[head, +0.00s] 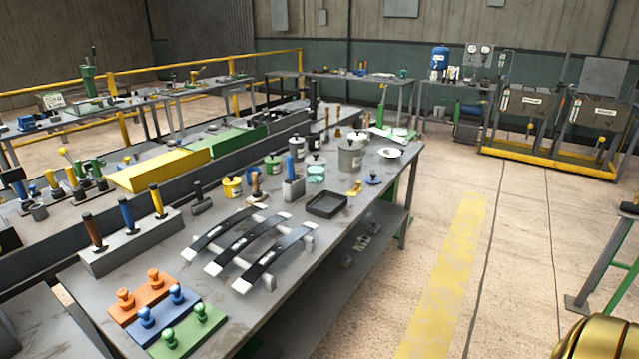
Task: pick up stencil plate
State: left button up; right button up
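I cannot tell for sure which thing is the stencil plate. A small yellow brass-like piece (355,188) lies flat on the grey workbench (320,240), right of the dark tray, but its shape is too small to read. Three flat plates with paired knobs lie at the bench's near left corner: orange (145,298), blue (163,317) and green (190,335). Neither of my grippers shows in the head view, and nothing on the bench is being touched.
Several black curved leaf springs (240,243) lie mid-bench, beside an empty dark tray (327,205). A block with upright handled tools (130,240) stands at the left. Pots and a grey canister (350,158) crowd the far end. The floor with a yellow stripe (445,280) is clear.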

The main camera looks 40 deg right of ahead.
aim_at(357, 190)
jog(key=i+l+u, duration=0.1)
jog(key=l, duration=0.4)
jog(key=i+l+u, duration=0.15)
jog(key=l, duration=0.3)
jog(key=i+l+u, duration=0.1)
jog(key=l, duration=0.45)
jog(key=i+l+u, duration=0.15)
jog(key=l, duration=0.35)
